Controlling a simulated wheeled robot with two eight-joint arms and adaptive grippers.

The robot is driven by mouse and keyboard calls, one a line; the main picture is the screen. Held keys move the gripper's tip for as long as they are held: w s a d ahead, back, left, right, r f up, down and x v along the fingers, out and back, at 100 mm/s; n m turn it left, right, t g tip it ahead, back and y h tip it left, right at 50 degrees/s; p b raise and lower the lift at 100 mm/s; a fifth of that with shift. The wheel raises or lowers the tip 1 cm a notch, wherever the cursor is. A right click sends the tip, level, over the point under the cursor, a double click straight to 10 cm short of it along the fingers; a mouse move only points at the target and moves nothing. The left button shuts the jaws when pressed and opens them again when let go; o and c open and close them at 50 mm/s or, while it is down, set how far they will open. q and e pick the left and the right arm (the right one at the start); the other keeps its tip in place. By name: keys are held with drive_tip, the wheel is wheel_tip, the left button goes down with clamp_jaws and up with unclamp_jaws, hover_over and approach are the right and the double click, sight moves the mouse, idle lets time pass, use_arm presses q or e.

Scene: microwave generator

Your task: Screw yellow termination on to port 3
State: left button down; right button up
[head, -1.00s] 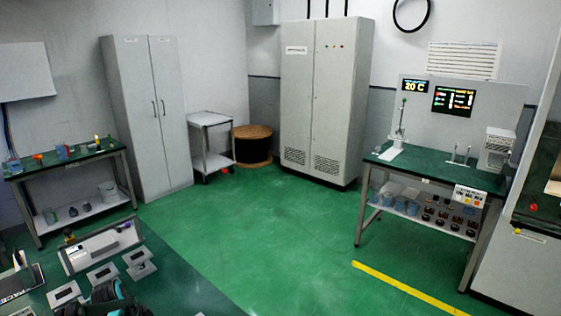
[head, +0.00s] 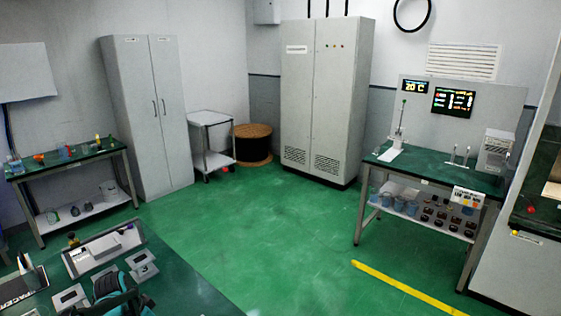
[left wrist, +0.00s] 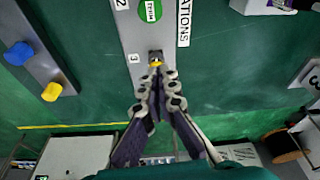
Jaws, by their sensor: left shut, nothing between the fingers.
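In the left wrist view a grey strip carries the label 3 (left wrist: 135,58) beside port 3. A small yellow termination (left wrist: 156,64) with a dark part sits at that port. My left gripper (left wrist: 158,80) is shut with its fingertips just below the yellow piece in the picture, empty. I cannot tell whether the tips touch it, or how far the piece is screwed on. In the head view my left arm shows teal and black at the lower left, and its fingertips are not clear there. My right gripper is not in view.
A grey block (left wrist: 33,62) with a blue cap (left wrist: 19,55) and another yellow cap (left wrist: 51,92) lies left in the wrist view. On the green table, a pale tray (head: 103,242) and several small grey blocks stand near my left arm. Green floor (head: 250,240) lies open beyond.

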use_arm(q)
drive_tip(key=d+f+n+b, duration=0.1)
drive_tip(key=f+b, duration=0.1)
drive_tip(key=d+f+n+b, duration=0.1)
drive_tip(key=f+n+b, duration=0.1)
drive_tip(key=s+d+f+n+y+b, duration=0.1)
drive_tip(key=f+b, duration=0.1)
drive_tip(key=shift+s+f, duration=0.1)
drive_tip(key=shift+f, duration=0.1)
idle(0.5)
drive_tip(key=shift+a+r, duration=0.1)
idle(0.6)
